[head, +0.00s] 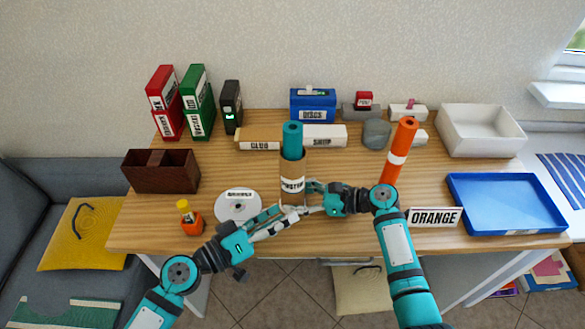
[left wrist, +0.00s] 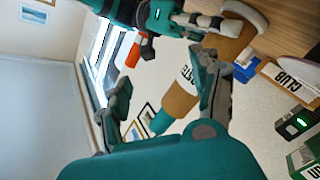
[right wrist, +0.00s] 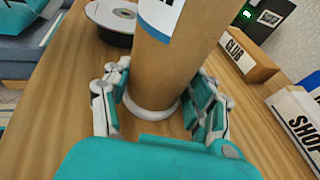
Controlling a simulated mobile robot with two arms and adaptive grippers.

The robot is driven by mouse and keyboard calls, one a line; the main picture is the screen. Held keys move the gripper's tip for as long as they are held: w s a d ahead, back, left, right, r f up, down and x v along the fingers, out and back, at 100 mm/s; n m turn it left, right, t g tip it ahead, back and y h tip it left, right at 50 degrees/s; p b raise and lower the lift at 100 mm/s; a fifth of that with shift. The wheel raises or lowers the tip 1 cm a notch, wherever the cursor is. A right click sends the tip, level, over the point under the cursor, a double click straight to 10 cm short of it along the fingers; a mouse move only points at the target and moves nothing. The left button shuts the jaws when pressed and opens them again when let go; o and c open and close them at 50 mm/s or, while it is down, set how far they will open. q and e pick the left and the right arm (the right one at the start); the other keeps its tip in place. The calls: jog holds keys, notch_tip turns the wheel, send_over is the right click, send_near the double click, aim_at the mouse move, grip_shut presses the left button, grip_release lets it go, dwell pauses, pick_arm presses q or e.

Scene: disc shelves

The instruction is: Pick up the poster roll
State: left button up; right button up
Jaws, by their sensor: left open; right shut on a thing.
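A brown cardboard tube (head: 293,168) with a white label stands upright near the table's middle, a teal roll (head: 292,140) sticking out of its top. My right gripper (head: 310,198) is shut on the tube low down; in the right wrist view the fingers flank the tube (right wrist: 168,70) just above its white base ring. My left gripper (head: 287,218) is open in front of the tube at its lower left. The tube (left wrist: 180,98) shows beyond its spread fingers in the left wrist view. An orange roll (head: 400,150) with a white band stands to the right, its foot hidden by my right arm.
An ORANGE sign (head: 434,217) and a blue tray (head: 506,231) are at the right. A disc spindle (head: 238,207) and a small orange pot (head: 190,221) stand left of the tube. A brown box (head: 185,180) is farther left. CLUB and SHOP blocks (head: 325,136) lie behind.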

aim_at(284, 146)
jog(key=shift+a, duration=0.1)
pick_arm(q)
jog(key=w+a+r+m, duration=0.4)
jog(key=a+r+m, duration=0.2)
jog(key=r+m, duration=0.35)
jog(key=x, duration=0.7)
jog(key=r+x, duration=0.1)
jog(key=x, duration=0.3)
jog(key=shift+w+a, duration=0.1)
jog(key=shift+w, duration=0.45)
jog(key=shift+c, duration=0.3)
jog(key=shift+r, duration=0.1)
grip_shut()
jog(key=shift+r, duration=0.1)
notch_tip(284, 146, up, 28)
